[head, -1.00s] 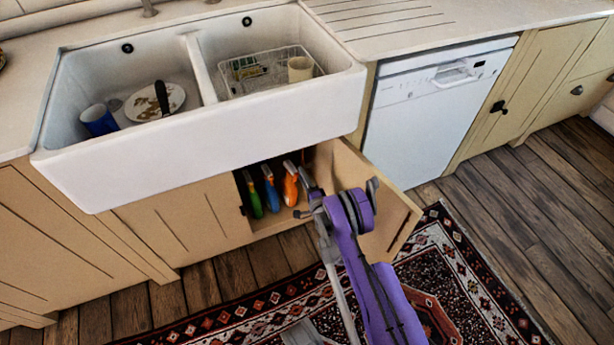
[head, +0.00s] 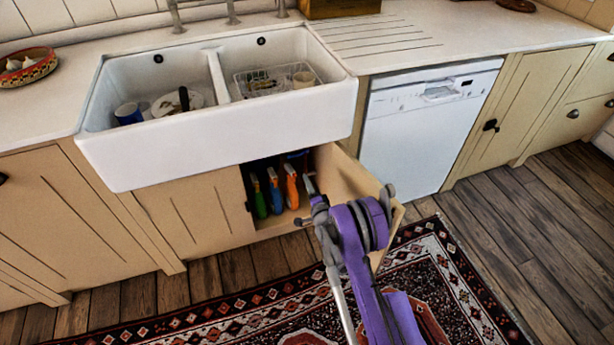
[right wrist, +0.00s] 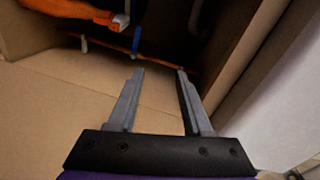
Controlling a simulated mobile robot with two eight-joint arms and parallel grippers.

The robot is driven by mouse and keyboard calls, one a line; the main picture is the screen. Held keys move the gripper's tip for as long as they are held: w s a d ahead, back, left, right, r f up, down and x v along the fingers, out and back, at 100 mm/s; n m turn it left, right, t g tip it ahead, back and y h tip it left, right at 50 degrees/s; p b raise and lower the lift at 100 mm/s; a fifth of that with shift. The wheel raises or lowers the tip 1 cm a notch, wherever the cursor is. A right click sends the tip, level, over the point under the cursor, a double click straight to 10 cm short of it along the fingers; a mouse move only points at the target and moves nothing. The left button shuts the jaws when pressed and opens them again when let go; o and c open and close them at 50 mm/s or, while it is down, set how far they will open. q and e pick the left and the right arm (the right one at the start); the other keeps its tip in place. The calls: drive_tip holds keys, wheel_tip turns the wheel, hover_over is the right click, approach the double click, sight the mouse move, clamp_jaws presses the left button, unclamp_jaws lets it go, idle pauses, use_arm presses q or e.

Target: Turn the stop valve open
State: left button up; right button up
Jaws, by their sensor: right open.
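The stop valve shows in the right wrist view as a small blue lever (right wrist: 136,40) on a thin copper-coloured pipe (right wrist: 165,62) at the back of the open sink cupboard. The lever stands crosswise to the pipe. In the head view a small blue patch (head: 297,155) shows high inside the cupboard, partly hidden by the basin's edge. My right gripper (right wrist: 160,74) is open and empty, reaching into the cupboard with its fingers short of the lever. In the head view my right gripper (head: 309,184) is at the cupboard opening. My left gripper is not in view.
Spray bottles, one green (head: 260,200), one blue (head: 275,195) and one orange (head: 292,188), stand left of my gripper. The open cupboard door (head: 350,185) is close on its right. The white sink (head: 225,150) overhangs above.

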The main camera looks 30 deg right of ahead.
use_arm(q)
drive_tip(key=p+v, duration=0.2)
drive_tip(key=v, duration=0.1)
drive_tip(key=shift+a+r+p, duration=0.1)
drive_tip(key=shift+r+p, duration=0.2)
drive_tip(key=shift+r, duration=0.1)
use_arm(e)
wheel_tip(320, 180, up, 10)
drive_tip(key=s+a+n+g, duration=0.1)
drive_tip(key=a+n, duration=0.1)
drive_tip(key=a, duration=0.1)
drive_tip(key=shift+f, duration=0.15)
drive_tip(key=shift+c, duration=0.3)
